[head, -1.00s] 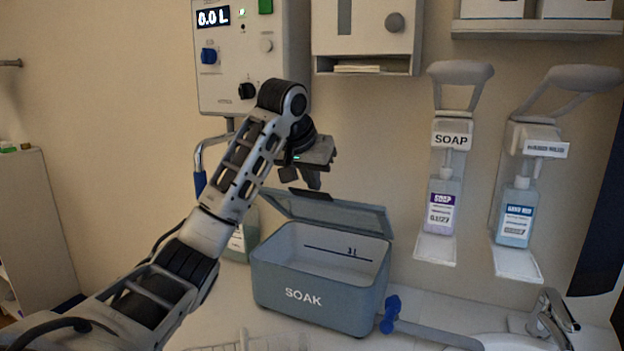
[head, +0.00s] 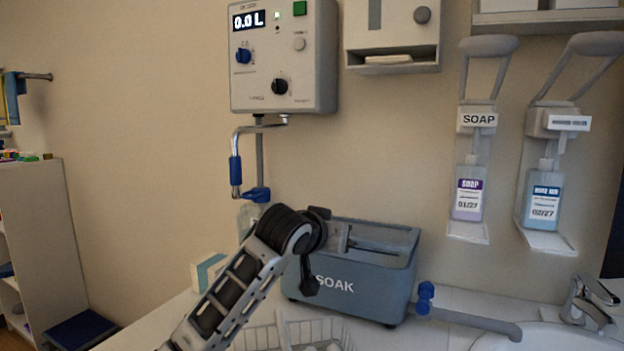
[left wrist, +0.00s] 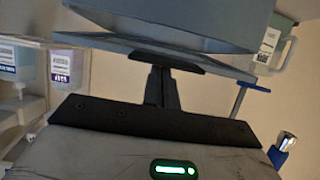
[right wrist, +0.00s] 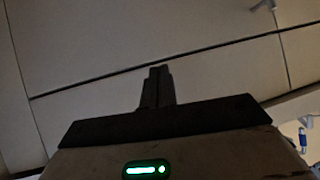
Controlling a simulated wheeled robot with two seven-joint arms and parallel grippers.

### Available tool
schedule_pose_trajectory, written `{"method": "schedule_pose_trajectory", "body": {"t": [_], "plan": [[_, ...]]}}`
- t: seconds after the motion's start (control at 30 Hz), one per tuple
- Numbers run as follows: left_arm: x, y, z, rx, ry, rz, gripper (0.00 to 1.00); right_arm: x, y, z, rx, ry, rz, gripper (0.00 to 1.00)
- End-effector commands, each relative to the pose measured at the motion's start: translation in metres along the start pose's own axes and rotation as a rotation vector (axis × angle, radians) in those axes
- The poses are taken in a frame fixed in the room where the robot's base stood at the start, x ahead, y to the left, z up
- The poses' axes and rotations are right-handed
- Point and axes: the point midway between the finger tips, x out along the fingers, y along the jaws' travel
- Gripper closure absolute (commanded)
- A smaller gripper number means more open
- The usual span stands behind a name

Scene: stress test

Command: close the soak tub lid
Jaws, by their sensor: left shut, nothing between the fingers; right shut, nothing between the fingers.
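The blue-grey soak tub (head: 350,292) stands on the counter, its front marked SOAK. Its lid (head: 385,232) lies much lower than before over the tub's top. My left wrist hides part of it, and I cannot tell from the head view whether it is fully flat. In the left wrist view the lid (left wrist: 125,47) still looks angled to the tub (left wrist: 185,15). My left gripper (left wrist: 160,72) is shut and empty, its tips at the dark tab on the lid's edge. My right gripper (right wrist: 158,72) is shut and empty, seen only in its wrist view, before pale panels.
A wall dispenser unit (head: 285,60) with a blue-handled pipe hangs behind the tub's left. A white wire rack (head: 290,335) stands in front. A blue-knobbed drain tap (head: 426,297) juts right toward the sink (head: 540,338). Soap bottles (head: 468,195) hang at right.

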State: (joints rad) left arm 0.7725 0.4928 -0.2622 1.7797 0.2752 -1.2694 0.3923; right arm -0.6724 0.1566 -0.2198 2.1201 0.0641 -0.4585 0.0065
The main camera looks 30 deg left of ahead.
Motion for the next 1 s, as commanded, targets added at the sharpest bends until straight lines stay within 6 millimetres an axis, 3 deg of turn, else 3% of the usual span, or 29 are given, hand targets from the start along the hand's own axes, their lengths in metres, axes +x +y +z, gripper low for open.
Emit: {"method": "schedule_pose_trajectory", "body": {"t": [0.03,0.33,1.0], "plan": [[0.005,0.004,0.015,0.001,0.027,0.006,1.0,0.004,0.0,0.004,0.009,0.01,-0.003,1.0],[0.011,0.003,0.038,0.002,0.048,0.005,1.0,0.004,-0.004,0.001,0.051,0.032,-0.01,1.0],[0.014,0.003,0.046,0.002,0.029,0.003,1.0,0.003,-0.004,0.001,0.051,0.03,-0.01,1.0]]}}
